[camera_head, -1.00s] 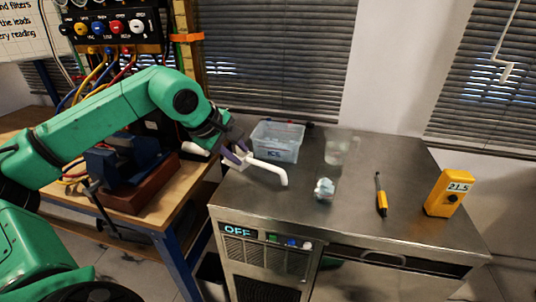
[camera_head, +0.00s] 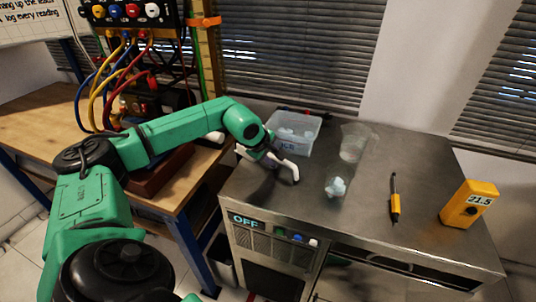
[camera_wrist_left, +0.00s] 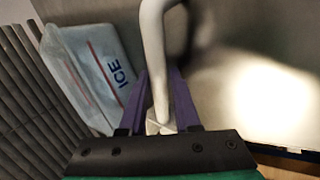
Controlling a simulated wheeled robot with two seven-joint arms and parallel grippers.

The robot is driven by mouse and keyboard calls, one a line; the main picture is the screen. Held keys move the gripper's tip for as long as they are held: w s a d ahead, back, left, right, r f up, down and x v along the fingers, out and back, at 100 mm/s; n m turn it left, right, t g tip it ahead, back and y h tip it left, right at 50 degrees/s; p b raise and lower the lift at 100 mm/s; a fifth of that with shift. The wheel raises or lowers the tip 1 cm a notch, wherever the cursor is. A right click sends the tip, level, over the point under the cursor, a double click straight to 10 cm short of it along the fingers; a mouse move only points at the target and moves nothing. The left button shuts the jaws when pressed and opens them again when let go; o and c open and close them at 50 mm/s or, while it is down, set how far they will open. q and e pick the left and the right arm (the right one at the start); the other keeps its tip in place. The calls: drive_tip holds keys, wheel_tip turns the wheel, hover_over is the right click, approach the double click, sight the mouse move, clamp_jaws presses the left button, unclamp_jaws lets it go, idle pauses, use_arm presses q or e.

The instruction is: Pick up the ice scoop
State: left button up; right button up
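I take a white bent rod (camera_head: 290,168), like a handle, as the ice scoop's visible part; no bowl shows that I can make out. It is at the counter's left side, its end curving down above the top. My left gripper (camera_head: 270,155) is at its left part. In the left wrist view the white rod (camera_wrist_left: 154,60) runs between the two purple fingers (camera_wrist_left: 158,90), which look apart, one each side; firm contact cannot be made out. My right gripper is out of view.
A clear bin (camera_head: 312,142) marked ICE stands just behind the rod. A clear cup (camera_head: 354,140), ice cubes (camera_head: 337,187), an orange pen-like tool (camera_head: 395,200) and a yellow meter (camera_head: 469,204) are on the steel counter (camera_head: 365,200). A wooden bench (camera_head: 40,115) is at left.

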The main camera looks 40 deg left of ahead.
use_arm(q)
drive_tip(key=shift+w+f, duration=0.15)
drive_tip(key=c, duration=0.4)
clamp_jaws()
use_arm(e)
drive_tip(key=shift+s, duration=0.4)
